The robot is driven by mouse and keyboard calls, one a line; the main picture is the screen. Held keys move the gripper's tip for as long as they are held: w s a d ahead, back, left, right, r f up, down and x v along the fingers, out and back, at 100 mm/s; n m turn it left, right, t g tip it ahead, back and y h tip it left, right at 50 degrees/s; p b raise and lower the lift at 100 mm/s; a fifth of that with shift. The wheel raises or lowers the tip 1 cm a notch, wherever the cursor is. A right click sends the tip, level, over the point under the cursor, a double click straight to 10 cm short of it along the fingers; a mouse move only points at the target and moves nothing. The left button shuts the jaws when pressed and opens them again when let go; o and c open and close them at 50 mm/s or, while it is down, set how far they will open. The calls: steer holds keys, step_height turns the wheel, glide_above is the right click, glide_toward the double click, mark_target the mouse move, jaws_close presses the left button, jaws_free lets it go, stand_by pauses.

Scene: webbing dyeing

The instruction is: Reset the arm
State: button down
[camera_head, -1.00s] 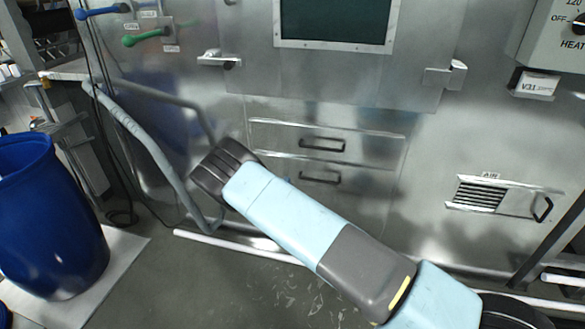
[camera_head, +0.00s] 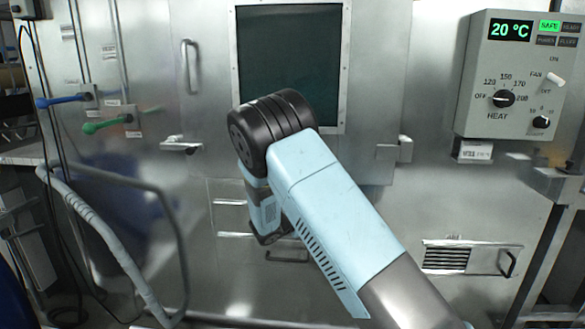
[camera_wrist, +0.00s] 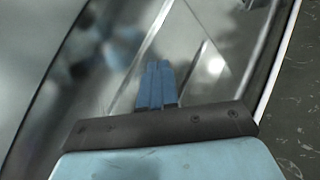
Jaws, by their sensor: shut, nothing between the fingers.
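My gripper (camera_wrist: 157,88) shows in the wrist view as two blue fingers side by side, shut with nothing between them. It points toward a blurred, shiny metal surface (camera_wrist: 200,45), and I cannot tell how far off that is. In the head view my light blue arm rises from the lower right to a black joint, then bends down and away in front of the metal machine (camera_head: 380,215). The gripper itself is hidden behind my arm in the head view.
A control box (camera_head: 520,75) reading 20 °C is at the upper right. A dark window (camera_head: 288,60) is behind the arm. A blue lever (camera_head: 65,100), a green lever (camera_head: 108,125) and a bent grey rail (camera_head: 110,240) are on the left. A vent (camera_head: 446,258) is low right.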

steer(key=s+d+r+m+g+y, duration=0.4)
steer(key=s+d+r+m+g, duration=0.6)
steer(key=s+d+r, duration=0.85)
steer(key=s+r+m+t+y, duration=0.2)
steer(key=s+r+m+y, duration=0.1)
steer(key=s, duration=1)
steer(key=s+a+r+m+t+y, duration=0.1)
steer(key=s+r+m+t+y, duration=0.2)
steer(key=s+m, duration=0.4)
steer(key=s+r+y, duration=0.1)
steer(key=s, duration=0.6)
steer(key=shift+s+a+r, duration=0.2)
steer(key=shift+a+r, duration=0.05)
steer(key=shift+r, duration=0.1)
steer(key=shift+s, duration=0.1)
